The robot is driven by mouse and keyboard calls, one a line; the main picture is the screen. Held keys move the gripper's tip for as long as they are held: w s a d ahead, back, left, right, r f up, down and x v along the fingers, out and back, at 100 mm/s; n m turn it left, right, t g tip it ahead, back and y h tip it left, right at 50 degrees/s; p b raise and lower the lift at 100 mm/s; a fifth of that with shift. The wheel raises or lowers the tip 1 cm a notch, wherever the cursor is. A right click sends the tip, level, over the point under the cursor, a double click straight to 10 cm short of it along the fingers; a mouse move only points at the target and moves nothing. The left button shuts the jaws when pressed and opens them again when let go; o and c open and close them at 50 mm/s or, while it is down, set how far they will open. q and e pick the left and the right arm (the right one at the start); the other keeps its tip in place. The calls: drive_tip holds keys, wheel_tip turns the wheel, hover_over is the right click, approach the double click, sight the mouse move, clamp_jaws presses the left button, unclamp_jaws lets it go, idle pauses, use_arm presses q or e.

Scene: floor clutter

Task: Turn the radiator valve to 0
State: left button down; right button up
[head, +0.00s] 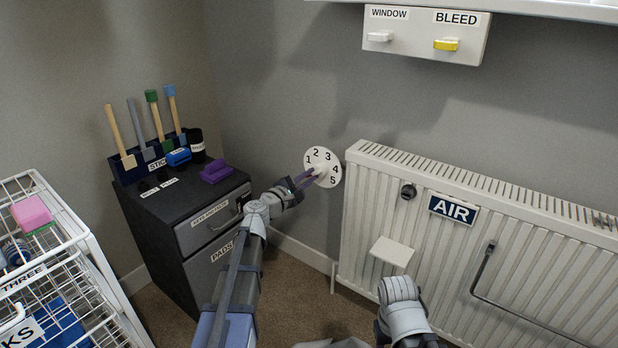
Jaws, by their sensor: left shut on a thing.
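The radiator valve is a round white dial (323,158) at the left end of the white radiator (365,215). The numbers 1 to 5 show on its face, running from the left over the top to the lower right. My left gripper (311,176) reaches the dial from the lower left and is shut on the valve at its middle. The gripper hides the dial's lower left part, and I cannot read a pointer or setting. My right arm (402,304) shows at the bottom, before the radiator; its fingers do not show.
An AIR label (453,208), a black knob (408,191) and a white square plate (392,252) are on the radiator's front. A WINDOW and BLEED switch box (425,42) hangs above. A dark drawer cabinet (150,235) and white wire rack (75,225) stand left.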

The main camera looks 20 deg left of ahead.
use_arm(q)
drive_tip(key=c, duration=0.9)
unclamp_jaws()
drive_tip(key=shift+s, duration=0.1)
drive_tip(key=v, duration=0.7)
drive_tip(key=shift+s+a, duration=0.15)
drive_tip(key=shift+s, duration=0.15)
